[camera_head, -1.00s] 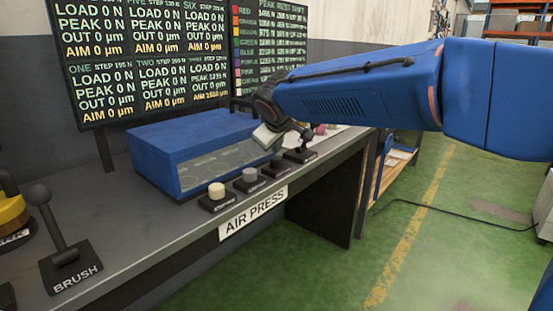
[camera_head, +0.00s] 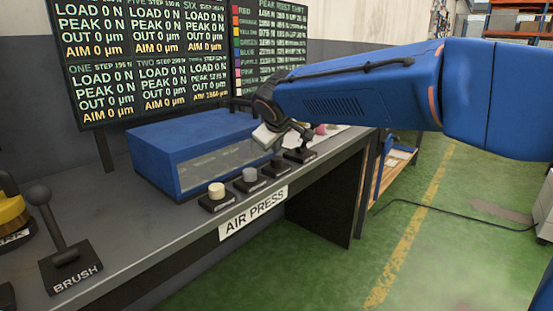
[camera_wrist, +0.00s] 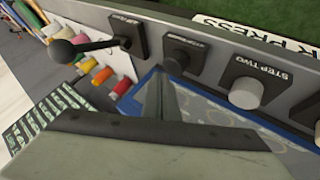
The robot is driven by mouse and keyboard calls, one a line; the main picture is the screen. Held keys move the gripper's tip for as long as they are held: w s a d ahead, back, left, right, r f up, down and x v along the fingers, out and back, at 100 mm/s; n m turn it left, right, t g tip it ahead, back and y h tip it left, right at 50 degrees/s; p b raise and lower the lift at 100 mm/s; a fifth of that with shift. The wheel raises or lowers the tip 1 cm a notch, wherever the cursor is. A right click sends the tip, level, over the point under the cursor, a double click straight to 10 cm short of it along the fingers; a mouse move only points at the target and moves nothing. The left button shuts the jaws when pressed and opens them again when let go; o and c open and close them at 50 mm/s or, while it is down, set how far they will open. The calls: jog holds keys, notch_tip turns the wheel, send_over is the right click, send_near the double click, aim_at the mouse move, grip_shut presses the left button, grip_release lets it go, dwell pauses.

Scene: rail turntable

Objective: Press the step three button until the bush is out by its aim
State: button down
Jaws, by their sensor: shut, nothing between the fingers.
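The step three button (camera_wrist: 176,54) is a dark knob on a dark base in the wrist view; its label is mostly unreadable. It also shows small in the head view (camera_head: 275,165). My gripper (camera_wrist: 168,80) is shut and empty, its tips at or very near this button; contact is unclear. In the head view my gripper (camera_head: 268,137) hangs over the press panel. The grey step two button (camera_wrist: 246,92) is beside it. The display board (camera_head: 150,60) shows OUT 0 µm in its readable panels; the lower right panel's AIM is nonzero, its digits blurred.
A black lever (camera_head: 303,140) stands just beyond the buttons. A cream button (camera_head: 217,190) is at the near end of the row. The blue air press box (camera_head: 190,150) with a clear front lies behind. Coloured pieces (camera_wrist: 100,75) lie beyond the gripper.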

aim_at(277, 159)
jog(key=shift+f, duration=0.15)
jog(key=shift+f, duration=0.3)
jog(key=shift+f, duration=0.6)
dwell(1.1)
jog(key=shift+r, duration=1.05)
jog(key=shift+r, duration=2.55)
